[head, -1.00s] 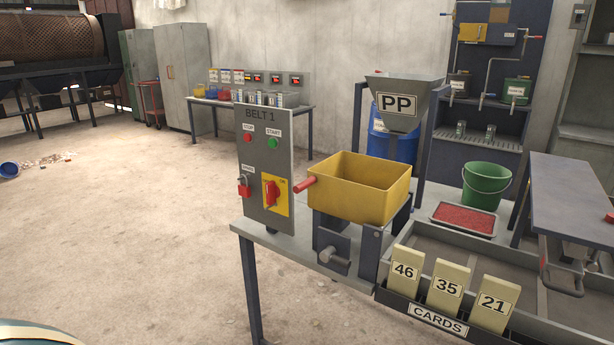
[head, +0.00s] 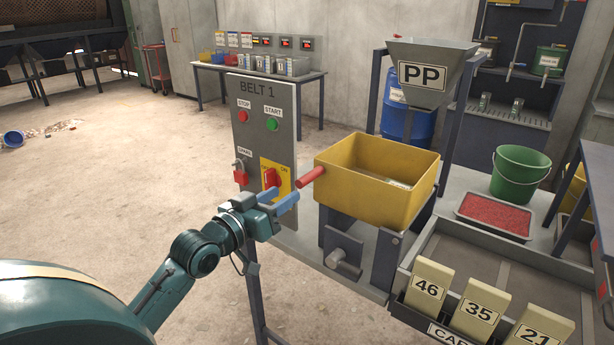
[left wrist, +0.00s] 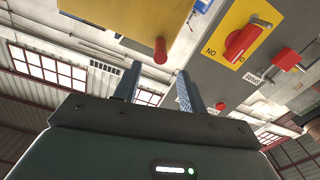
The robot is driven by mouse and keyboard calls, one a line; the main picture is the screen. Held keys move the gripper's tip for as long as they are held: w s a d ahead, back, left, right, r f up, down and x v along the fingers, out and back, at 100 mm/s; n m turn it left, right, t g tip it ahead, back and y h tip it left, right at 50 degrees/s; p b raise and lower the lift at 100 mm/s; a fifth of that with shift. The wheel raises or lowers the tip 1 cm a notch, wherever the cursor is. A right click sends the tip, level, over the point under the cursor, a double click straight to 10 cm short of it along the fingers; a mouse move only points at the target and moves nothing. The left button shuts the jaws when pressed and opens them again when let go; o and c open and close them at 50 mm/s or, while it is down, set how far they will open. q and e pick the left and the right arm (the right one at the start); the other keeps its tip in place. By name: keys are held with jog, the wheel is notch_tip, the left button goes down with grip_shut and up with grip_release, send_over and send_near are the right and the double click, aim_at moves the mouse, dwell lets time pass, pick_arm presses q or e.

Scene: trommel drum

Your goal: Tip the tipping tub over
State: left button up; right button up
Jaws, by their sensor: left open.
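The yellow tipping tub (head: 350,191) stands upright on its stand on the table. A red handle (head: 311,177) sticks out from its left side. My left gripper (head: 283,197) is open and empty, a little below and left of the handle. In the left wrist view the two fingers of my left gripper (left wrist: 156,90) are apart. The red handle (left wrist: 160,50) shows just beyond and between them, and part of the yellow tub (left wrist: 125,22) shows above. My right gripper is not in view.
The BELT 1 panel (head: 256,108) with its red rotary switch (head: 271,178) stands close behind my left gripper. A PP hopper (head: 431,62) is behind the tub. A green bucket (head: 519,172), a red-filled tray (head: 494,214) and number cards (head: 429,286) lie to the right.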

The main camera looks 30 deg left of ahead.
aim_at(307, 180)
pick_arm(q)
jog(key=w, duration=0.6)
jog(key=w+p, duration=0.1)
jog(key=w, duration=0.2)
jog(key=shift+w+d+f, duration=0.1)
jog(key=shift+w+d, duration=0.1)
jog(key=shift+d, duration=0.15)
grip_shut()
